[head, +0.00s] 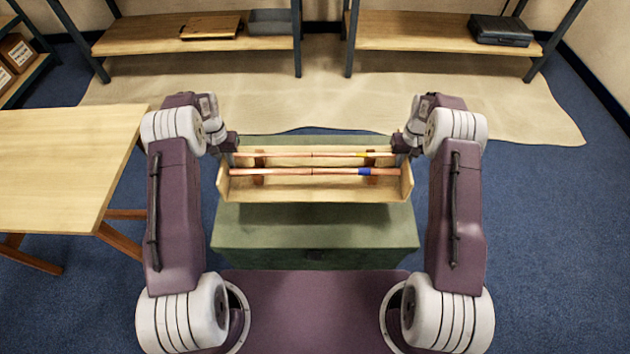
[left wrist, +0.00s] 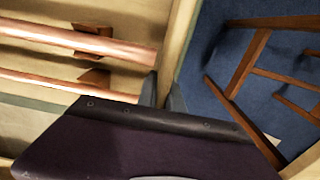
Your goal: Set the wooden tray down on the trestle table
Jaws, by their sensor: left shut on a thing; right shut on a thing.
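The wooden tray (head: 320,190) is level in front of me, and it also shows in the left wrist view (left wrist: 182,30). Two copper pipes lie lengthwise in it, the far one with a yellow band (head: 330,155), the near one with a blue band (head: 280,171). My left gripper (head: 231,156) is shut on the tray's left end wall, with a finger on either side of it in the left wrist view (left wrist: 164,92). My right gripper (head: 401,156) is shut on the right end; its fingertips are partly hidden. The trestle table (head: 60,165) stands to the left, its visible top bare.
A green chest (head: 315,235) is below the tray; I cannot tell the gap between them. Shelves at the back hold a wooden board (head: 210,26), a grey bin (head: 270,22) and a dark case (head: 500,30). Blue floor is clear on the right.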

